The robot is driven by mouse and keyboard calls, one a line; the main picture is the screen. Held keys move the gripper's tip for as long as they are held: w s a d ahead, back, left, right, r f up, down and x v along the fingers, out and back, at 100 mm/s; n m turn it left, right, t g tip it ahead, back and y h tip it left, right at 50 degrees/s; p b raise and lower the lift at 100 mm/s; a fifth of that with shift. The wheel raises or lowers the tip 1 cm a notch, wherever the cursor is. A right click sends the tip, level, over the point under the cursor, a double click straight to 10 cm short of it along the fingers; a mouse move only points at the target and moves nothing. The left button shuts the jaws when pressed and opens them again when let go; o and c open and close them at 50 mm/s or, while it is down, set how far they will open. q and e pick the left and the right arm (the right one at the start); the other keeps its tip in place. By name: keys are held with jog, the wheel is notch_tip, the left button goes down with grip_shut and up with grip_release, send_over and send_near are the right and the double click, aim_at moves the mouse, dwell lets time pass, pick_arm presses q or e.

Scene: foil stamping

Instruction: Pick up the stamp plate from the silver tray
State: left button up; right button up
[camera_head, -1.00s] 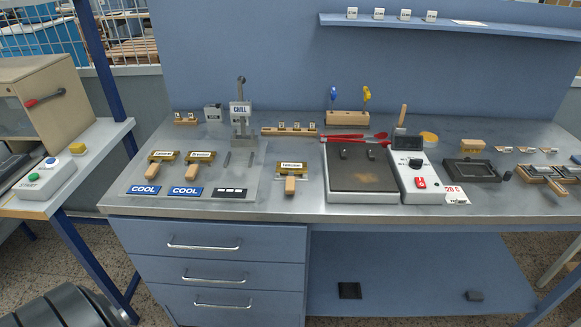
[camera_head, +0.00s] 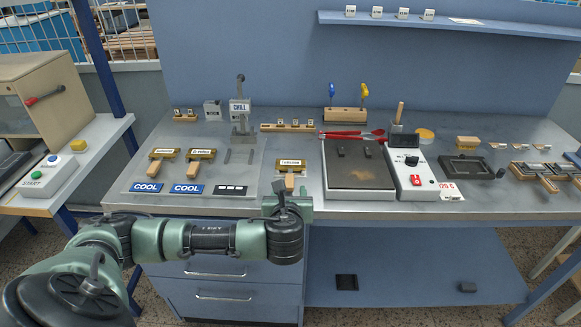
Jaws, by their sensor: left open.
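A stamp plate (camera_head: 291,163) with a brass-coloured head, a white label and a wooden handle lies right of the drawer-side centre of the bench. The surface under it looks silver, but my gripper hides its near part, so I cannot tell the tray's outline there. Two similar stamp plates (camera_head: 162,153) and (camera_head: 202,154) lie on a flat silver-grey sheet (camera_head: 240,172) to its left. My left gripper (camera_head: 288,194) is open at the bench's front edge, just in front of the right-hand stamp plate's handle. I see no contact. My right gripper is out of view.
Blue COOL labels (camera_head: 147,187) lie in front of the left plates. A wooden rack (camera_head: 286,127) lies behind.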

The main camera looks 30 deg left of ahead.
aim_at(289, 180)
pick_arm(q)
jog(key=p+x, duration=0.1)
jog(key=x, duration=0.6)
jog(key=shift+w+a, duration=0.3)
grip_shut()
dwell(0.8)
jog(key=shift+r, duration=0.1)
